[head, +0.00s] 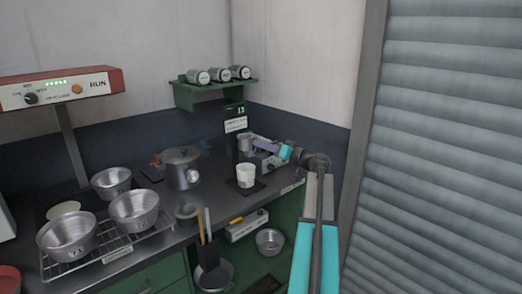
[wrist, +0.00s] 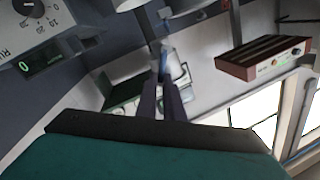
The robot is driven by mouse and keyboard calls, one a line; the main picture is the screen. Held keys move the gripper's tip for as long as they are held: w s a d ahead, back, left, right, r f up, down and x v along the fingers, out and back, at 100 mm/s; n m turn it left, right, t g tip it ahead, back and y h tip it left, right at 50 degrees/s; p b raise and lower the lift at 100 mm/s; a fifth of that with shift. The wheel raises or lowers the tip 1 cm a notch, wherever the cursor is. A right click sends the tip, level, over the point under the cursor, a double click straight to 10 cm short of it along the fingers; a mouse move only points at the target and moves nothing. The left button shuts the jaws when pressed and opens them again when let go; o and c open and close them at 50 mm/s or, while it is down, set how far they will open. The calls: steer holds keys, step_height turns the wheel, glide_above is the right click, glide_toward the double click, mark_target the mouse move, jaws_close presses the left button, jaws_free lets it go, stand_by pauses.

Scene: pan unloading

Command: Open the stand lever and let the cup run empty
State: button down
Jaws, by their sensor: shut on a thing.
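In the head view a metal cup (head: 244,142) sits on a dark stand (head: 236,155) against the back wall. A white cup (head: 246,176) stands upright below and in front of it, on a dark flat pad (head: 243,188). My gripper (head: 258,146), with purple fingers, reaches in from the right to beside the metal cup. In the wrist view my gripper (wrist: 163,78) has its fingers close together on a small, blurred part, probably the stand lever (wrist: 163,50). The lever is too small in the head view to judge its position. No stream shows, and the cups' contents cannot be told.
A lidded pot (head: 182,168) stands left on the counter. Metal bowls (head: 134,209) sit on a wire rack (head: 110,250) at the front left. A green shelf (head: 214,93) holds several tins. A shutter (head: 450,150) closes off the right side.

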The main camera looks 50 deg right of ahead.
stand_by(0.3)
steer(key=c, duration=1.9)
jaws_free()
steer(key=shift+s, duration=0.15)
steer(key=s+d+b, duration=0.2)
steer(key=s, duration=1.1)
steer(key=shift+s+f+b, duration=0.2)
steer(key=shift+f+b, duration=0.05)
steer(key=shift+b, duration=0.1)
